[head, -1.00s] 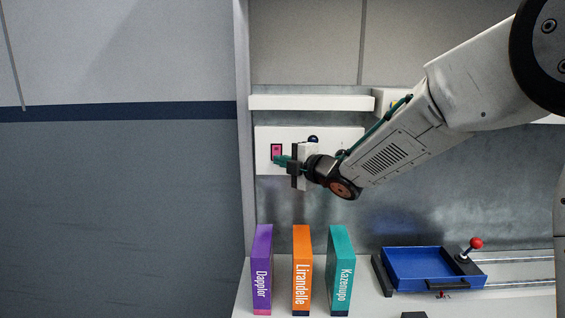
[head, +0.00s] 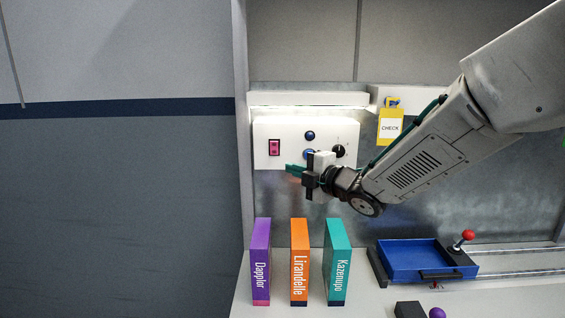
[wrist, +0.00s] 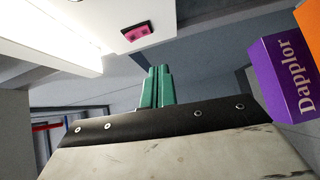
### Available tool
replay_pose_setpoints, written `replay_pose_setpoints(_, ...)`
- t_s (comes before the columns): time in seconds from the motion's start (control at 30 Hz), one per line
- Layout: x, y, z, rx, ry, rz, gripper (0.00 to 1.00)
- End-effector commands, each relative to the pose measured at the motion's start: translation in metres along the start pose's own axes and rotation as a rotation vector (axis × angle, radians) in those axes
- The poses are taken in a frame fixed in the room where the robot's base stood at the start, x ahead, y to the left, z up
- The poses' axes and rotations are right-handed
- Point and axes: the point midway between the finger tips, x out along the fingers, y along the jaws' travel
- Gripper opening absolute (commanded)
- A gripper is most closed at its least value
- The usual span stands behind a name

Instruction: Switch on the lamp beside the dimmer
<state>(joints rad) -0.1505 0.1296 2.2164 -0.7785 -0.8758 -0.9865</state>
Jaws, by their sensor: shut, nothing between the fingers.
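The lamp is a long white bar (head: 308,99) above the white control panel, and it glows along its lower edge. It also shows bright in the wrist view (wrist: 55,30). A pink-red rocker switch (head: 274,147) sits at the panel's left. It shows in the wrist view too (wrist: 136,32). A blue knob (head: 309,135) and a dark knob (head: 338,151) are on the panel's right; which is the dimmer I cannot tell. My gripper (head: 290,169), with green fingers, is shut and empty, below and right of the switch and apart from it. It partly hides another blue knob (head: 308,154).
Purple (head: 261,262), orange (head: 299,262) and teal (head: 337,262) boxes stand upright on the counter below my gripper. A blue tray (head: 410,258) and a red-topped lever (head: 467,236) are at the right. A yellow CHECK tag (head: 390,127) hangs right of the panel.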

Motion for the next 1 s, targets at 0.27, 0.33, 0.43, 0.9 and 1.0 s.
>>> replay_pose_setpoints(0.27, -0.041, -0.005, 0.001, 0.000, 0.000, 0.001, 0.00)
replay_pose_setpoints(0.33, -0.045, -0.007, 0.001, 0.001, -0.001, 0.000, 0.00)
replay_pose_setpoints(0.43, -0.047, -0.007, 0.001, 0.001, 0.000, 0.000, 0.00)
replay_pose_setpoints(0.9, -0.051, -0.035, 0.023, 0.146, -0.122, -0.122, 0.00)
replay_pose_setpoints(1.0, -0.069, -0.069, 0.049, 0.313, -0.310, -0.256, 0.00)
